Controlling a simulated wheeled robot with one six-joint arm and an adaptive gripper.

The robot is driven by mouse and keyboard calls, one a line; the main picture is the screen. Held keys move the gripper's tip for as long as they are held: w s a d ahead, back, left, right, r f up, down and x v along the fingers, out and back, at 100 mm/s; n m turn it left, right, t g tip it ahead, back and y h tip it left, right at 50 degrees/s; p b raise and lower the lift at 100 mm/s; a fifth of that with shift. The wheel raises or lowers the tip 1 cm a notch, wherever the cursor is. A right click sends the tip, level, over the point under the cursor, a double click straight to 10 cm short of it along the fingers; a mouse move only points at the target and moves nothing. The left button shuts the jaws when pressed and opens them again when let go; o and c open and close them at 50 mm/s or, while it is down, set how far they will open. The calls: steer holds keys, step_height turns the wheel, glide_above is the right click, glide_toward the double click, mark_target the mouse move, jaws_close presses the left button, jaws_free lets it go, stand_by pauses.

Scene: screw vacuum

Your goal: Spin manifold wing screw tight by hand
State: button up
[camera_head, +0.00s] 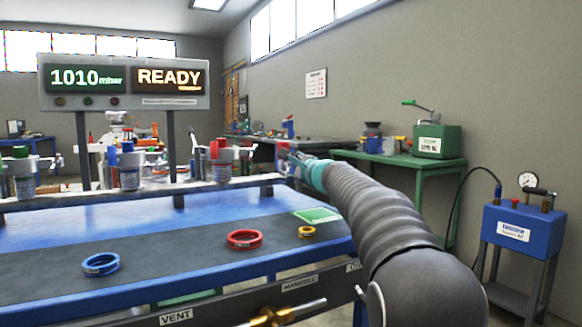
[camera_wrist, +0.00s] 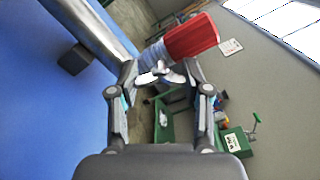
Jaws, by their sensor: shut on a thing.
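The wing screw (camera_wrist: 160,75) is pale and two-winged, and shows in the wrist view between the fingertips of my gripper (camera_wrist: 160,79). My gripper is shut on its wings, with a finger on each side. Just behind it is a grey cylindrical fitting with a red cap (camera_wrist: 191,37). My arm hides part of that area, and the wing screw cannot be made out there.
A blue bench (camera_head: 200,217) carries a blue ring (camera_head: 100,265), a red ring (camera_head: 244,239) and a small yellow ring (camera_head: 307,232). A display panel (camera_head: 123,82) reads 1010 mbar and READY. A green table (camera_head: 425,164) and a blue gauge unit (camera_head: 522,235) stand at right.

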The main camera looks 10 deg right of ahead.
steer(key=o, duration=1.2)
steer(key=shift+s, duration=0.1)
steer(key=v, duration=1.2)
